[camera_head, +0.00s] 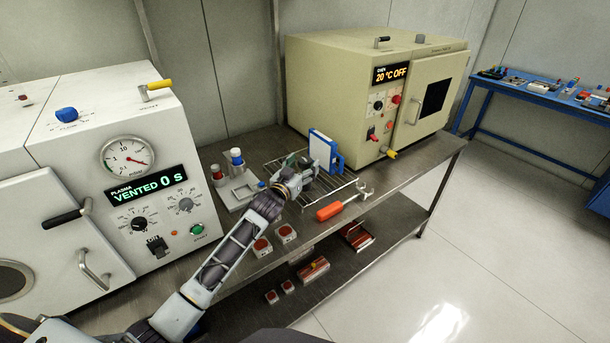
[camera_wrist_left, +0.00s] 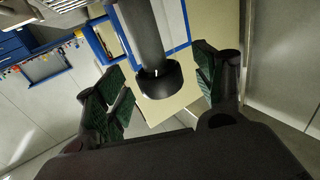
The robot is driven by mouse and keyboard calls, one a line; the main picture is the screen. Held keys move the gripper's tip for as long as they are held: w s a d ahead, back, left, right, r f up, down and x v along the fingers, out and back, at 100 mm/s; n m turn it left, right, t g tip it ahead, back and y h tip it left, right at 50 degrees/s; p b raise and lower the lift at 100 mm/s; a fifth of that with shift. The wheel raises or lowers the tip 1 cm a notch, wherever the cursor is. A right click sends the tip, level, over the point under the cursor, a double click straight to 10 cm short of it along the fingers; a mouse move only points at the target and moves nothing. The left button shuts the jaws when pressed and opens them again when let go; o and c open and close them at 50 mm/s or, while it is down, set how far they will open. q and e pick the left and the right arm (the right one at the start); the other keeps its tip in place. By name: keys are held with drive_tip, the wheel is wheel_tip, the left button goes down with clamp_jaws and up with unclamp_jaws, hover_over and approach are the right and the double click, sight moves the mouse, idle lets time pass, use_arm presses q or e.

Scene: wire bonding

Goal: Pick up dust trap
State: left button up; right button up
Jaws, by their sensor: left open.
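My left gripper (camera_head: 302,172) is over the wire rack on the steel bench, close to a white panel with a blue frame (camera_head: 323,148). In the left wrist view the left gripper (camera_wrist_left: 160,88) is open, its green-padded fingers spread wide. A dark grey cylinder with a black end (camera_wrist_left: 145,38) shows between the fingers, with visible gaps to the pads on either side. It may be the dust trap, but I cannot tell for sure. In the head view my gripper hides most of what is there. My right gripper is in neither view.
The wire rack (camera_head: 336,199) lies between the white plasma machine (camera_head: 85,150) and the cream oven (camera_head: 345,80). An orange-handled tool (camera_head: 329,211) lies at the front. A white holder with small bottles (camera_head: 238,193) stands left. Red-topped blocks (camera_head: 263,247) sit near the front edge.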

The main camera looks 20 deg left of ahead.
use_arm(q)
drive_tip(key=shift+w+d, duration=0.2)
drive_tip(key=shift+w, duration=0.65)
drive_tip(key=c, duration=1.2)
drive_tip(key=shift+r, duration=0.1)
drive_tip(key=shift+r, duration=0.45)
wheel_tip(320, 180, up, 8)
drive_tip(key=shift+f+p, duration=0.1)
drive_tip(key=shift+p, duration=0.3)
drive_tip(key=shift+r, duration=0.6)
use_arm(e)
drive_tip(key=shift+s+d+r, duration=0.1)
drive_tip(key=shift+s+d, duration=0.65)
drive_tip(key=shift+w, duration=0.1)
